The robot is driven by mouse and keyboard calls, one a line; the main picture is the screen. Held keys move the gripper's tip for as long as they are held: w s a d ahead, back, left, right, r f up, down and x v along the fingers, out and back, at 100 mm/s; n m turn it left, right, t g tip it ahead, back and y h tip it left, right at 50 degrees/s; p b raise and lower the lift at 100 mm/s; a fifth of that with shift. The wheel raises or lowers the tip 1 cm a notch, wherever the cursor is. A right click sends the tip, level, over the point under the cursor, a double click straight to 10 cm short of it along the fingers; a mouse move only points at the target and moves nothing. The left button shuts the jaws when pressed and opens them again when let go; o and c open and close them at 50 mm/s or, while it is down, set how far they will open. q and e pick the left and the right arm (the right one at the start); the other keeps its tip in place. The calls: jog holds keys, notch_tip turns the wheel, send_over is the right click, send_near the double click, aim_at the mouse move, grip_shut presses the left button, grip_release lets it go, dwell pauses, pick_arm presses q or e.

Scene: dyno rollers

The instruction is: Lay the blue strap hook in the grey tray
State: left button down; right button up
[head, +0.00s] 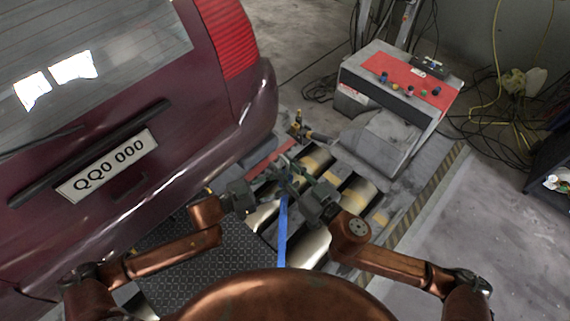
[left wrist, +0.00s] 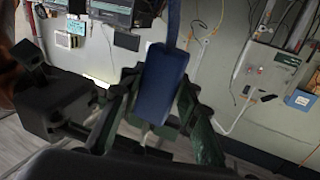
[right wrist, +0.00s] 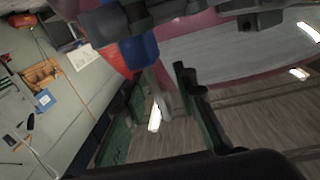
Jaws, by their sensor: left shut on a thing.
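The blue strap hook (head: 282,232) hangs as a long blue band between my two grippers in the head view. My left gripper (head: 275,181) is shut on its blue body (left wrist: 164,84), which sits between the fingers in the left wrist view. My right gripper (head: 304,185) is close beside it. In the right wrist view its fingers (right wrist: 157,112) stand apart, with the blue piece (right wrist: 141,48) and a pale metal hook end in front of or between them. Contact there cannot be told. I cannot make out a grey tray in any view.
A dark red car (head: 190,120) fills the left side. Rollers (head: 357,196) lie in the floor beneath my grippers. A grey console with a red top (head: 410,85) stands beyond them to the right. Cables lie behind it.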

grip_shut()
jog(key=shift+s+a, duration=0.1)
pick_arm(q)
jog(key=c, duration=1.6)
grip_release()
jog(key=shift+o, duration=1.1)
jog(key=shift+a, duration=0.1)
